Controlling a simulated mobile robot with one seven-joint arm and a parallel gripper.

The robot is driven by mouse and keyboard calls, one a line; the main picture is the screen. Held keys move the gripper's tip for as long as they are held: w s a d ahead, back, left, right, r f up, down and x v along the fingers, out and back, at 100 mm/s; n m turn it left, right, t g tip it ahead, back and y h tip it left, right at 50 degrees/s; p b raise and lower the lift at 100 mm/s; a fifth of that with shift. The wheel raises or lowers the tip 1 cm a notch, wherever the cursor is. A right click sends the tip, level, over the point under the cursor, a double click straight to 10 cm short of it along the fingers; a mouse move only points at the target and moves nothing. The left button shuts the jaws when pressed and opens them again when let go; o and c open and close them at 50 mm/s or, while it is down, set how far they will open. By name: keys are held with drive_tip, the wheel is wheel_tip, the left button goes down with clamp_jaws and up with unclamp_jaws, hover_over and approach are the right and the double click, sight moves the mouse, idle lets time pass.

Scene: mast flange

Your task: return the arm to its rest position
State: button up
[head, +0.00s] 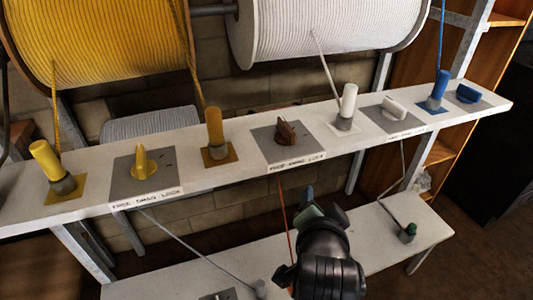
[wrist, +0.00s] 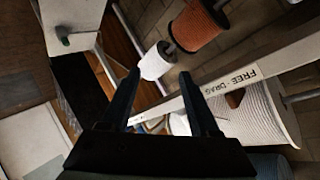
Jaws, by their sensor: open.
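My gripper (head: 309,203) is in the lower middle of the head view, in front of the upper shelf and over the lower one. Its two dark fingers also show in the wrist view (wrist: 160,76), spread apart with nothing between them. Part of the gripper is hidden behind my own wrist in the head view. It looks clear of the upper shelf, though the exact gap cannot be told.
The white upper shelf (head: 230,173) bears yellow, brown, white and blue knobs and several upright coloured handles with ropes. The lower shelf (head: 380,237) holds a green-tipped lever (head: 408,231). Yellow (head: 100,40) and white (head: 310,30) rope spools hang behind. Floor shows at right.

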drive_tip(key=a+r+n+t, duration=0.3)
drive_tip(key=r+t, duration=0.1)
drive_tip(key=r, duration=0.9)
drive_tip(key=a+r+n+t, duration=0.3)
drive_tip(key=r+t, duration=0.2)
drive_tip(key=r, duration=0.9)
drive_tip(key=s+a+r+n+t+y+p, duration=0.1)
drive_tip(key=s+a+r+n+t, duration=0.15)
drive_tip(key=s+r, duration=0.6)
drive_tip(key=s+a+r+n+t+y+p, duration=0.15)
drive_tip(key=s+r+t, duration=0.3)
drive_tip(key=r, duration=0.65)
wheel_tip(320, 180, up, 18)
drive_tip(key=p, duration=1.8)
drive_tip(key=shift+w+g, duration=0.2)
drive_tip(key=shift+g, duration=0.1)
drive_tip(key=shift+d, duration=0.1)
drive_tip(key=shift+c, duration=0.9)
drive_tip(key=shift+s, duration=0.1)
